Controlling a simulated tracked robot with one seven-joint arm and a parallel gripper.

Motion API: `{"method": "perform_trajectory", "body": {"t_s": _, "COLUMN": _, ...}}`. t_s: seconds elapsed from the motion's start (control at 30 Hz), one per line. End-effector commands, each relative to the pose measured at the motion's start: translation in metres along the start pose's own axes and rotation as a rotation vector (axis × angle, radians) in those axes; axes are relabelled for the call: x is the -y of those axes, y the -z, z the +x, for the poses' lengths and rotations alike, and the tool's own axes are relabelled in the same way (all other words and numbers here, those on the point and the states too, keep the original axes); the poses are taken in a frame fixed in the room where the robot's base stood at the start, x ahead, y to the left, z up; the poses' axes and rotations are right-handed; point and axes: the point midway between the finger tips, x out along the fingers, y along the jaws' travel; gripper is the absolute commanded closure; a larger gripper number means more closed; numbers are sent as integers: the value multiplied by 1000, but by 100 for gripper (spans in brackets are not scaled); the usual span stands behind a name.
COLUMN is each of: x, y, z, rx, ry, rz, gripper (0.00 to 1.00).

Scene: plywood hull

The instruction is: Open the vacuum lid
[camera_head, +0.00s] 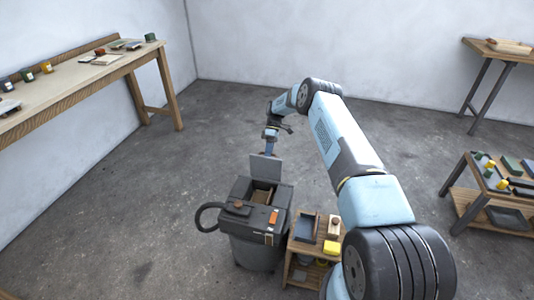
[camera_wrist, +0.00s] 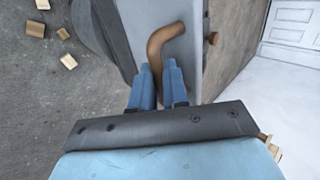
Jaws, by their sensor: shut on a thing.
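The vacuum (camera_head: 255,245) is a dark grey bin with a black hose (camera_head: 203,216) on its left side. Its lid (camera_head: 265,169) stands roughly upright at the back, and the opening in the top shows. My gripper (camera_head: 270,146) is at the lid's upper edge, coming from behind it. In the wrist view, my gripper's blue fingers (camera_wrist: 157,82) are shut on a brown bent handle (camera_wrist: 166,38), beside a light grey panel (camera_wrist: 128,35) that looks like the lid. The handle's lower end is hidden between the fingers.
A small wooden stand (camera_head: 305,262) with a yellow block (camera_head: 331,247) is close on the vacuum's right. A long workbench (camera_head: 90,75) runs along the left wall. A low shelf (camera_head: 485,195) stands at right. Small wood pieces (camera_wrist: 36,29) lie on the floor. The floor behind the vacuum is clear.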

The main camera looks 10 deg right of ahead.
Motion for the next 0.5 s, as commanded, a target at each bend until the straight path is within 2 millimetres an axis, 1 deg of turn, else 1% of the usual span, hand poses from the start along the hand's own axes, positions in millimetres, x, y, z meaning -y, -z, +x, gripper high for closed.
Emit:
{"method": "perform_trajectory", "body": {"t_s": 0.03, "x": 1, "y": 5, "z": 8, "rx": -2, "ry": 8, "rz": -6, "gripper": 100}}
{"method": "perform_trajectory", "body": {"t_s": 0.07, "x": 1, "y": 5, "z": 8, "rx": -3, "ry": 8, "rz": -6, "gripper": 100}}
{"method": "perform_trajectory", "body": {"t_s": 0.1, "x": 0, "y": 5, "z": 8, "rx": -3, "ry": 8, "rz": -6, "gripper": 82}}
{"method": "perform_trajectory", "body": {"t_s": 0.3, "x": 0, "y": 1, "z": 4, "rx": -5, "ry": 6, "rz": -1, "gripper": 62}}
{"method": "perform_trajectory", "body": {"t_s": 0.33, "x": -1, "y": 0, "z": 4, "rx": -5, "ry": 5, "rz": -1, "gripper": 60}}
{"method": "perform_trajectory", "body": {"t_s": 0.5, "x": -1, "y": -1, "z": 2, "rx": -6, "ry": 4, "rz": 1, "gripper": 60}}
